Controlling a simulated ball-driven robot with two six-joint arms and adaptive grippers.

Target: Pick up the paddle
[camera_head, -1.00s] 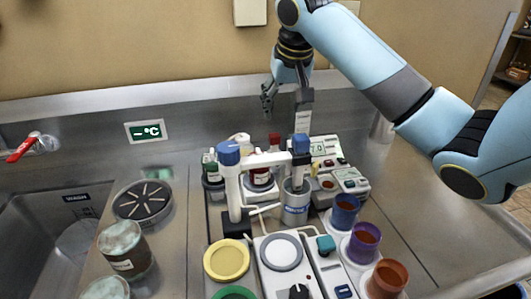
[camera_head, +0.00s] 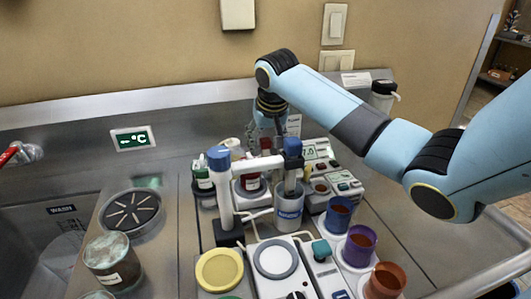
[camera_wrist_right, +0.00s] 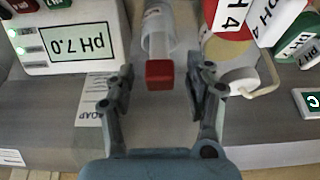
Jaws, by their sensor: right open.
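My right gripper (camera_head: 268,131) is behind the electrode stand, pointing down near the back of the counter, partly hidden by the stand's parts. In the right wrist view its open fingers (camera_wrist_right: 160,80) stand on either side of a red block-shaped end (camera_wrist_right: 160,72), with a visible gap at each side. The red end joins a clear or whitish tube-like part (camera_wrist_right: 158,38). This looks like the paddle, but I cannot tell for sure, and its lower part is hidden. In the head view a small dark red piece (camera_head: 266,143) shows just under the gripper.
A pH meter (camera_wrist_right: 62,42) and pH bottles (camera_wrist_right: 231,18) flank the fingers. Blue, purple and orange cups (camera_head: 388,279) stand at the right. A sink (camera_head: 35,240) is at the left.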

